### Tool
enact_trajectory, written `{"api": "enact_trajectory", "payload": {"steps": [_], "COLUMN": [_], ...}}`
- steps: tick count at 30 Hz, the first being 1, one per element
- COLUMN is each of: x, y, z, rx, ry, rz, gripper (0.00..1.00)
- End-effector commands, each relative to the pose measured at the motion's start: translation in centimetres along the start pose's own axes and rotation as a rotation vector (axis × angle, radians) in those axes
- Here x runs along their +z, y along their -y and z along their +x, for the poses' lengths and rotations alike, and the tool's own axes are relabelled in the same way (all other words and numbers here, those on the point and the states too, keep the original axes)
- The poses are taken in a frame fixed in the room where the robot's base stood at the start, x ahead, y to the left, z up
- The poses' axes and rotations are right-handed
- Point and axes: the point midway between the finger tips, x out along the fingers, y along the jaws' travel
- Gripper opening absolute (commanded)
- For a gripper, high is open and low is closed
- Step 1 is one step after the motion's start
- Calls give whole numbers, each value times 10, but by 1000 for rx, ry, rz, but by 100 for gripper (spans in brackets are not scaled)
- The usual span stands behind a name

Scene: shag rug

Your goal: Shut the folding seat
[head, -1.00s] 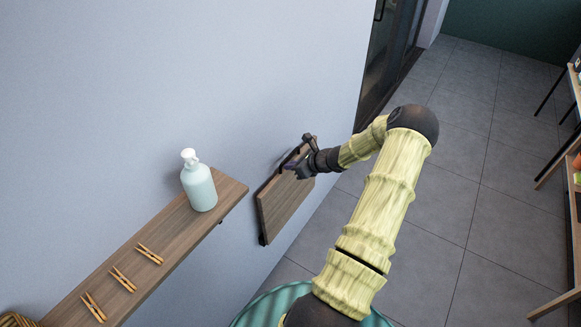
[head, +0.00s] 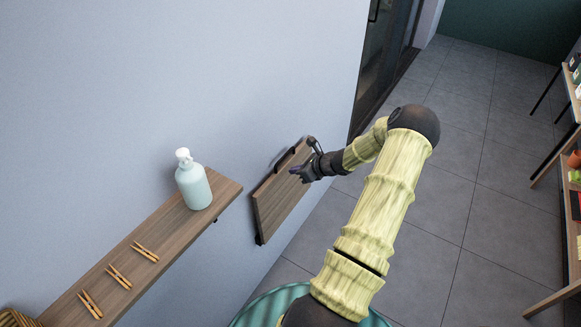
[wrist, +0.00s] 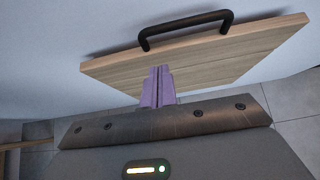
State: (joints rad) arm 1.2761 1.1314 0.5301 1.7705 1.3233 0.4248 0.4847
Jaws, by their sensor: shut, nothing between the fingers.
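The folding seat (head: 279,205) is a wooden panel low on the pale wall, past the end of the shelf. It stands about upright, folded up close to the wall; any small gap behind it is hard to judge. A dark handle (wrist: 185,26) sits along its top edge in the wrist view. My gripper (head: 293,171) is in front of the seat's upper part, on the room side. Its purple fingers (wrist: 157,84) are together and empty, pointing at the panel's face below the handle. I cannot tell whether the fingertips touch the wood.
A wooden wall shelf (head: 168,240) to the left holds a pale pump bottle (head: 194,187) and several clothespins (head: 119,276). Tiled floor (head: 460,190) is open to the right. Racks (head: 572,150) stand at the far right, and a dark-framed door (head: 385,50) is at the back.

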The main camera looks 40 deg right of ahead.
Motion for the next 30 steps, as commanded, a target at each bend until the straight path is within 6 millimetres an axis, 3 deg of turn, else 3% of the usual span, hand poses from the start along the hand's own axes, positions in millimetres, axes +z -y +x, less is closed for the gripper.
{"api": "enact_trajectory", "payload": {"steps": [9,14,30], "x": [-2,-4,-5], "y": [2,2,2], "z": [-68,-92,-99], "rx": [-6,-6,-4], "ry": [-4,-5,-4], "rz": [-2,0,2], "gripper": [0,0,0]}}
